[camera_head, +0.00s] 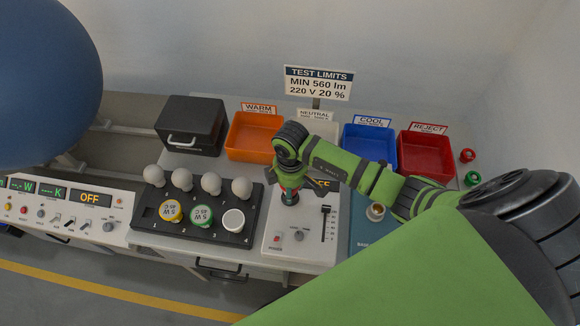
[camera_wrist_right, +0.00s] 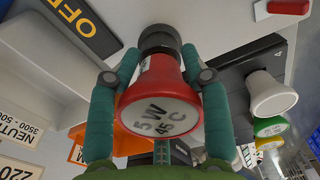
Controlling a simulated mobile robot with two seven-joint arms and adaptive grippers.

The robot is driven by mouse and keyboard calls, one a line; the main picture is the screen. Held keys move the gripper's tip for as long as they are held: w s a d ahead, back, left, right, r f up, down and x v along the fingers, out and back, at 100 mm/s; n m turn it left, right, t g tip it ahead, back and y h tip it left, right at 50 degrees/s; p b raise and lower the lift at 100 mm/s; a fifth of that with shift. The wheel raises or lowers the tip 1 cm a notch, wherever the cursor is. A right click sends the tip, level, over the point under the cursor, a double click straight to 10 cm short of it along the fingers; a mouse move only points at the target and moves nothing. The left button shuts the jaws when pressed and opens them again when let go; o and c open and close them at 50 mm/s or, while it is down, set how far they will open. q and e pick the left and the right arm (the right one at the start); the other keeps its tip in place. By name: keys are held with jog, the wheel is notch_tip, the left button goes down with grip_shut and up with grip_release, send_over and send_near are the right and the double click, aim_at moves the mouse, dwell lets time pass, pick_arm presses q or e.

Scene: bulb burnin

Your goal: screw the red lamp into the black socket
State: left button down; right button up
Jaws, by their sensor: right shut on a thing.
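The red lamp (camera_wrist_right: 158,98) faces the right wrist camera with its wide end, which is marked "5W 45C". My right gripper (camera_wrist_right: 160,82) is shut on it, with a teal finger on each side. The lamp's narrow end meets the black socket (camera_wrist_right: 159,38); how deep it sits in it is hidden. In the head view, my right gripper (camera_head: 290,184) points down over the black socket (camera_head: 290,199) on the white panel and covers most of the lamp. My left gripper is not in view.
Left of the panel, a black tray (camera_head: 238,237) holds several white bulbs and discs with yellow, green and white tops. Behind stand a black box (camera_head: 190,126), an orange bin (camera_head: 252,136), a blue bin (camera_head: 370,142) and a red bin (camera_head: 427,154). A slider (camera_head: 326,222) is near the gripper.

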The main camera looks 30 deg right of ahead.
jog(key=m, duration=0.4)
jog(key=shift+w+d+r+m, duration=0.15)
jog(key=shift+w+m, duration=0.05)
jog(key=shift+m, duration=0.1)
jog(key=shift+d, duration=0.1)
jog(key=o, duration=1.1)
jog(key=shift+s, duration=0.1)
